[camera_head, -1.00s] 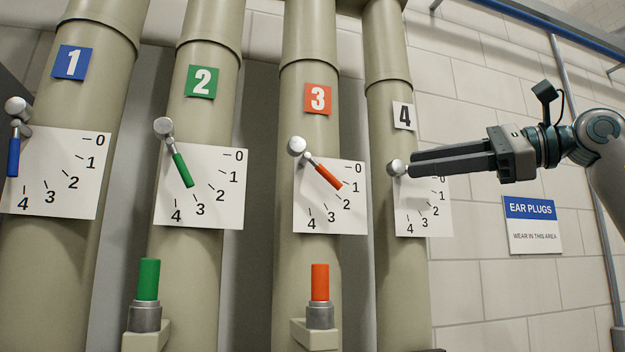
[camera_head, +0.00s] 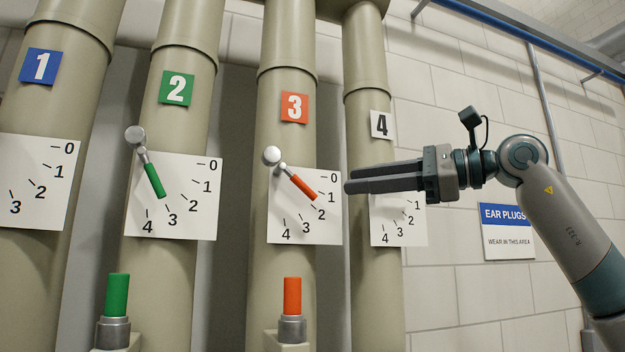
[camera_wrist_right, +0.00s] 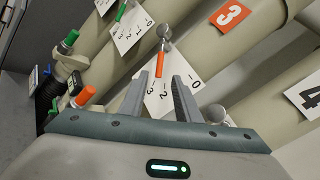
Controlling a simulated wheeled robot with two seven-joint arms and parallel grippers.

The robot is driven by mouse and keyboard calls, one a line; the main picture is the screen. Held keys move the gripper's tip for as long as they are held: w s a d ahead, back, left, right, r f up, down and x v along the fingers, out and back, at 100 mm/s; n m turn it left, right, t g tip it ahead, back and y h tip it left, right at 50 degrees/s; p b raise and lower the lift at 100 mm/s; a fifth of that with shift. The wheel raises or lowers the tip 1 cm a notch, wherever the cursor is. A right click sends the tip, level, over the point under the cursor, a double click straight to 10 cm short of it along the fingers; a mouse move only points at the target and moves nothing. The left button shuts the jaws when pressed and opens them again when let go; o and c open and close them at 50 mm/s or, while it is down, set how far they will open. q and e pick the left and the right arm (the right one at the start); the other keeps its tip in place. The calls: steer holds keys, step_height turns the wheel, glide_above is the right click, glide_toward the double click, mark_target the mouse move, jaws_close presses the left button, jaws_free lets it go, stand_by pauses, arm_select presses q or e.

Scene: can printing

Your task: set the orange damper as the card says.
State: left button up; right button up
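The orange damper is a short orange lever (camera_head: 303,187) on a silver knob on pipe 3. It slants down to the right, between 1 and 2 and close to the 2 mark of its white scale plate (camera_head: 276,225). In the right wrist view, the lever (camera_wrist_right: 159,64) shows beyond my fingertips, roughly over the gap between them. My right gripper (camera_head: 347,187) is just right of the orange scale plate, in front of pipe 4, empty and apart from the lever. In the right wrist view its fingers (camera_wrist_right: 162,78) stand apart. My left gripper is out of view.
The green lever (camera_head: 154,181) on pipe 2 points near 3. Upright green (camera_head: 116,294) and orange (camera_head: 292,294) cylinders stand in holders below. Pipe 4's plate (camera_head: 408,228) is partly behind my right gripper. An ear plugs sign (camera_head: 508,231) hangs at right.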

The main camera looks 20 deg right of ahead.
mark_target(307, 186)
steer(key=p+x, duration=0.2)
steer(key=x, duration=0.6)
steer(key=shift+w+a+r+p, duration=0.1)
steer(key=shift+w+a+p, duration=0.15)
steer(key=shift+p, duration=0.15)
steer(key=shift+w+a, duration=0.45)
steer(key=shift+a, duration=0.05)
jaws_close()
